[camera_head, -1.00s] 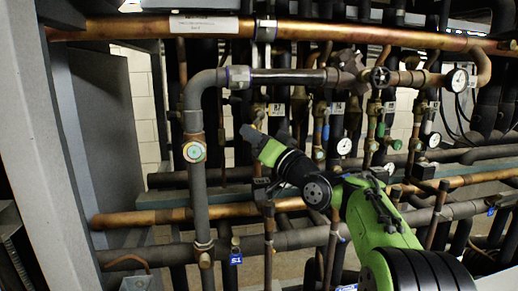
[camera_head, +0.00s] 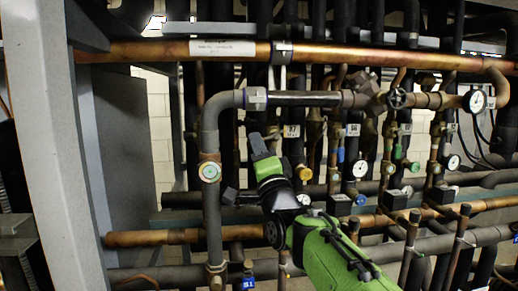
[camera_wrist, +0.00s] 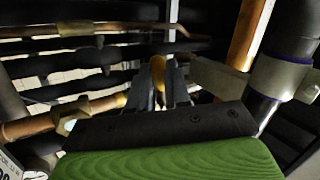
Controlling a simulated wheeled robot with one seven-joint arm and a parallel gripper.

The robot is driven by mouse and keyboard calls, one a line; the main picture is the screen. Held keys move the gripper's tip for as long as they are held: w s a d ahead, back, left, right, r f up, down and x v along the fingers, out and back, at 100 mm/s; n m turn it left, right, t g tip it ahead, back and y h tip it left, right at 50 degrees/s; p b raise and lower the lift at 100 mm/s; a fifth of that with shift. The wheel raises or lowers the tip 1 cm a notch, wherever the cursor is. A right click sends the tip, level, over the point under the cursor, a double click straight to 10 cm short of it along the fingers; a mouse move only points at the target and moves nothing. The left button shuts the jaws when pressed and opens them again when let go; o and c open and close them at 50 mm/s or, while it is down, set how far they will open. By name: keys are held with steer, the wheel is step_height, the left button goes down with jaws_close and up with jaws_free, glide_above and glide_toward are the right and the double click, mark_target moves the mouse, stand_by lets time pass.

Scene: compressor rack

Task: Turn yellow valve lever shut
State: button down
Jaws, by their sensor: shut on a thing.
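The yellow valve lever (camera_wrist: 157,68) shows in the wrist view as a small yellow piece between the fingertips of my gripper (camera_wrist: 161,84). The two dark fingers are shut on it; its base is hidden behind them. In the head view my gripper (camera_head: 255,147) is right of the vertical grey pipe and below the upper horizontal pipe. Its fingers point up and left there, and I cannot make out the lever beside them.
A round gauge (camera_head: 209,171) sits on the vertical grey pipe (camera_head: 212,225) just left of my gripper. A long copper pipe (camera_head: 350,57) runs across the top. Several pipes, valves and gauges crowd the right. A grey post (camera_head: 62,150) stands at the left.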

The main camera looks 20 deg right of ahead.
steer(key=shift+m, duration=0.3)
steer(key=c, duration=1.1)
jaws_free()
steer(key=b+v, duration=0.7)
steer(key=v, duration=0.8)
steer(key=shift+s+a+f, duration=0.15)
steer(key=shift+s+f, duration=0.05)
steer(key=shift+s, duration=0.15)
